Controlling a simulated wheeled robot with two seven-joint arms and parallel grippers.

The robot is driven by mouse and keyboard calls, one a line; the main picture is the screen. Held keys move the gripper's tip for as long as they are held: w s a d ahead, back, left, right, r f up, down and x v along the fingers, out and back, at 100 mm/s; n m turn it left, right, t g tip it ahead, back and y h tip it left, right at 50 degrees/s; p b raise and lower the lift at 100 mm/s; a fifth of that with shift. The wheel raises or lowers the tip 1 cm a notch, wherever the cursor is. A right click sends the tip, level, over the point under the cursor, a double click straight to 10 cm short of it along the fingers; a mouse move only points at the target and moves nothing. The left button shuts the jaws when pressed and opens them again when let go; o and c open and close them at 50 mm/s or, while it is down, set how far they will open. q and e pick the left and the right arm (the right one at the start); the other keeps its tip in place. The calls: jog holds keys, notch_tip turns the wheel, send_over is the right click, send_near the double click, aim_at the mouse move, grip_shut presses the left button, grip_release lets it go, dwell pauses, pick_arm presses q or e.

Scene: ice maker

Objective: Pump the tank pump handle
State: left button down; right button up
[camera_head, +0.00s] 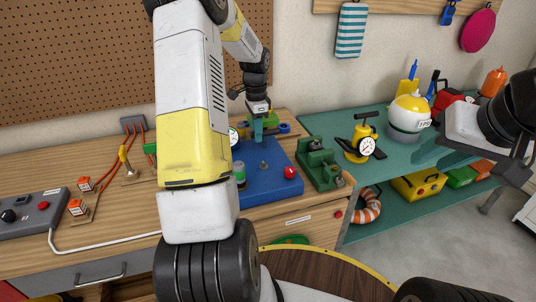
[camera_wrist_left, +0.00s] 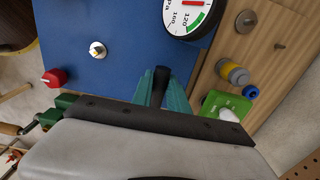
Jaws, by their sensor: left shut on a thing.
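A blue panel (camera_head: 270,185) on the wooden bench bears a round gauge, a metal fitting and a red knob (camera_head: 290,173). The panel (camera_wrist_left: 110,28), gauge (camera_wrist_left: 188,14) and red knob (camera_wrist_left: 54,77) also show in the left wrist view. My left gripper (camera_head: 264,132) is over the back of the panel. In the left wrist view its teal fingers (camera_wrist_left: 161,92) are shut on a dark upright handle (camera_wrist_left: 161,76), the pump handle as far as I can tell. My left arm hides part of the panel. My right gripper (camera_head: 478,158) is at the far right, with its fingers unclear.
A green device (camera_head: 318,165) stands beside the panel. A yellow pump with a gauge (camera_head: 361,143) and a white-and-yellow pot (camera_head: 408,115) stand on the teal shelf (camera_head: 380,170). Switches and cables lie at the left. A round wooden table (camera_head: 325,275) is in front.

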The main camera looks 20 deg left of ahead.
pick_arm(q)
jog(key=shift+w+a+r, duration=0.1)
jog(key=shift+w+r, duration=0.1)
jog(key=shift+r, duration=1.85)
jog(key=shift+f, duration=1.95)
jog(key=c, duration=1.3)
grip_release()
jog(key=shift+s, duration=0.1)
jog(key=shift+r, duration=3.45)
jog(key=shift+s, duration=0.1)
